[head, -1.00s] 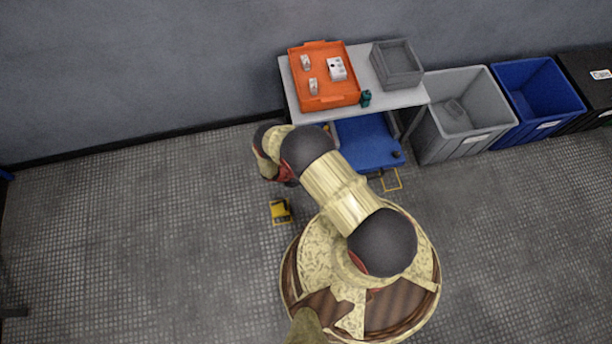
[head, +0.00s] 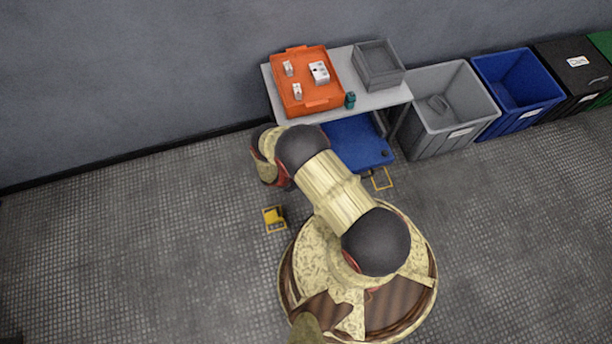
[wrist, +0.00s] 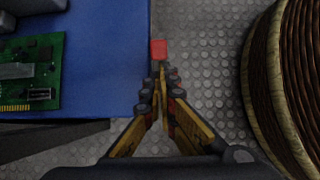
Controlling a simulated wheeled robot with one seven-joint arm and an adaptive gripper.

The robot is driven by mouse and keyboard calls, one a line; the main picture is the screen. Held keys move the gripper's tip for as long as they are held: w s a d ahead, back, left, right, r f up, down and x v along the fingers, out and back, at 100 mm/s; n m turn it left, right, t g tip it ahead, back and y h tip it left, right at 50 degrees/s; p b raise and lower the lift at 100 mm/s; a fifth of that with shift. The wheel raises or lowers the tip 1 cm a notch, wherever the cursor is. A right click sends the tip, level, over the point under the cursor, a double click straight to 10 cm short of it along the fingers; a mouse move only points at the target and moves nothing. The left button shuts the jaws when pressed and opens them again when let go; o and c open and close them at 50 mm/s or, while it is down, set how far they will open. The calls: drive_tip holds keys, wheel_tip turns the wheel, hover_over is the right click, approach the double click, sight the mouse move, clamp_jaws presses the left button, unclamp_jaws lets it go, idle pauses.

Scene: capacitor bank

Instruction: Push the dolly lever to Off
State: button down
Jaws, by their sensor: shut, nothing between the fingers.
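The dolly is a flat blue platform (head: 352,145) partly under the table, with a small dark knob at its front right corner. In the wrist view the blue platform (wrist: 115,70) fills the upper left, with a green circuit board (wrist: 35,75) on it. A small red block (wrist: 158,49), which looks like the lever's end, sits at the platform's right edge. My gripper (wrist: 161,72) is shut and empty, its tips just below the red block in the picture. I cannot tell whether they touch. The head view hides my gripper behind my arm. No Off marking is readable.
A grey table (head: 372,99) holds an orange tray (head: 318,104) with white parts, a grey bin (head: 379,66) and a small teal item (head: 350,100). Large grey (head: 450,115) and blue (head: 520,95) bins stand right. A yellow object (head: 274,217) lies on the floor. The left floor is clear.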

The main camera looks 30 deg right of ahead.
drive_tip(key=shift+s+d+r+t+y+p, duration=0.15)
drive_tip(key=shift+d+r+t+y+p, duration=0.2)
drive_tip(key=shift+y+p, duration=0.65)
drive_tip(key=shift+r, duration=0.1)
drive_tip(key=d+p, duration=0.1)
drive_tip(key=d+r+y+p, duration=0.1)
drive_tip(key=p, duration=0.1)
drive_tip(key=shift+s+r, duration=0.25)
drive_tip(key=shift+r, duration=0.05)
drive_tip(key=shift+s+d+r+t+y, duration=0.15)
drive_tip(key=shift+d+y, duration=0.25)
drive_tip(key=shift+y, duration=0.1)
drive_tip(key=shift+s+d+r+t+y, duration=0.1)
drive_tip(key=shift+d+r+y, duration=0.05)
drive_tip(key=shift+d+y, duration=0.3)
drive_tip(key=shift+s+d+r, duration=0.15)
drive_tip(key=shift+d, duration=0.45)
drive_tip(key=shift+s+d+r, duration=0.1)
drive_tip(key=shift+s+d, duration=0.05)
drive_tip(key=shift+d, duration=0.4)
drive_tip(key=shift+s+d+b, duration=0.2)
drive_tip(key=shift+d, duration=0.35)
drive_tip(key=shift+s+d+b, duration=0.15)
drive_tip(key=shift+d+b, duration=0.05)
drive_tip(key=shift+d, duration=0.35)
drive_tip(key=shift+d+r, duration=0.1)
drive_tip(key=shift+d, duration=0.1)
